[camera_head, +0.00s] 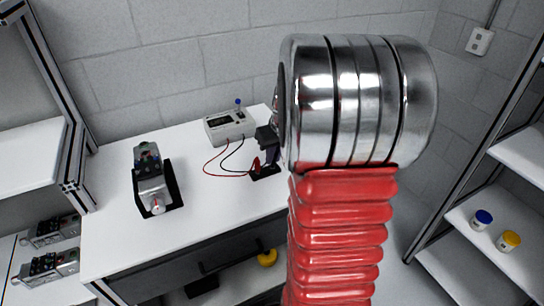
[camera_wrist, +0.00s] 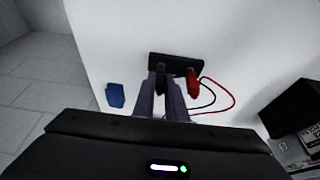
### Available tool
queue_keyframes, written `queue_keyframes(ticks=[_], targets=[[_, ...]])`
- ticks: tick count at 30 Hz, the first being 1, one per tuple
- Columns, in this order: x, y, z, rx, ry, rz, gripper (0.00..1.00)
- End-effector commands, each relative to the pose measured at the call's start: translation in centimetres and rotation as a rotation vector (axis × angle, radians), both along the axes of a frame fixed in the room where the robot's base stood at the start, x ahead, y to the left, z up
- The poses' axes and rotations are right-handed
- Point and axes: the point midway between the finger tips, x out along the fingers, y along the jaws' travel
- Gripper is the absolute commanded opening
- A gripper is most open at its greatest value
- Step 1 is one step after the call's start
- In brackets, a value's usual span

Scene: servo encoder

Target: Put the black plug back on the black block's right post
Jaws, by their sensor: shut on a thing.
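The black block (camera_wrist: 186,61) lies on the white table, and its dark base also shows in the head view (camera_head: 266,173). The red plug (camera_wrist: 194,84) stands at the block's right in the wrist view and at its left in the head view (camera_head: 256,165). My gripper (camera_wrist: 162,78) is shut on the black plug (camera_wrist: 160,81), a dark piece mostly hidden between the purple fingers. The fingertips are over the block's left half in the wrist view. The right post is hidden, and I cannot tell whether the plug touches it. In the head view my gripper (camera_head: 269,142) is above the block.
A meter (camera_head: 230,126) with red and black leads stands behind the block. A servo unit (camera_head: 150,182) sits in a black tray at left. A blue object (camera_wrist: 115,95) lies beside the block in the wrist view. Table between meter and tray is clear.

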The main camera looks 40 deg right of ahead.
Motion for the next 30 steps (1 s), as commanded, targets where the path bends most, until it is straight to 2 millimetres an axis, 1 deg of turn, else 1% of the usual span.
queue_keyframes(ticks=[18,19,27,30], targets=[[0.03,0.04,-0.25,0.0,0.0,0.001,0.0],[0.02,0.04,-0.26,0.0,0.0,0.001,0.14],[0.03,0.05,-0.25,0.001,0.0,0.001,0.33],[0.04,0.05,-0.25,0.001,0.0,0.001,0.33]])
